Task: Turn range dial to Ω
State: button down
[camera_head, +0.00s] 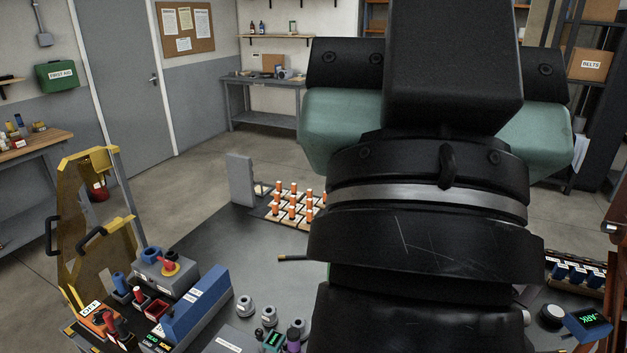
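I cannot make out the range dial or an Ω mark. A small device with a green display (273,340) sits at the front of the grey table, cut by the lower edge and partly beside my arm. A round black knob (551,316) stands at the right, next to a blue unit with a lit green display (588,320); I cannot tell whether either belongs to the range dial. My large black and green arm fills the middle and right and hides much of the table. My gripper's fingers do not show.
A yellow-framed guard (92,225) stands at the left, near red and blue connectors and a blue block (196,306). Several grey round parts (268,316) stand near the front. Orange pegs (292,203) stand on a board behind. The table's left middle (205,240) is clear.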

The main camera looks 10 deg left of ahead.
aim_at(98, 315)
jog(key=i+j, duration=0.2)
jog(key=j, duration=0.25)
jog(key=i+j+z, duration=0.1)
jog(key=j, duration=0.35)
jog(key=i+j, duration=0.25)
jog(key=j, duration=0.25)
jog(key=i+j, duration=0.15)
jog(key=j, duration=0.3)
jog(key=i+j+z, duration=0.1)
jog(key=j, duration=0.35)
jog(key=i+j, duration=0.25)
jog(key=j, duration=0.25)
jog(key=i+j, duration=0.15)
jog(key=j, duration=0.35)
jog(key=i+j+z, duration=0.1)
jog(key=j, duration=0.35)
jog(key=i, duration=0.05)
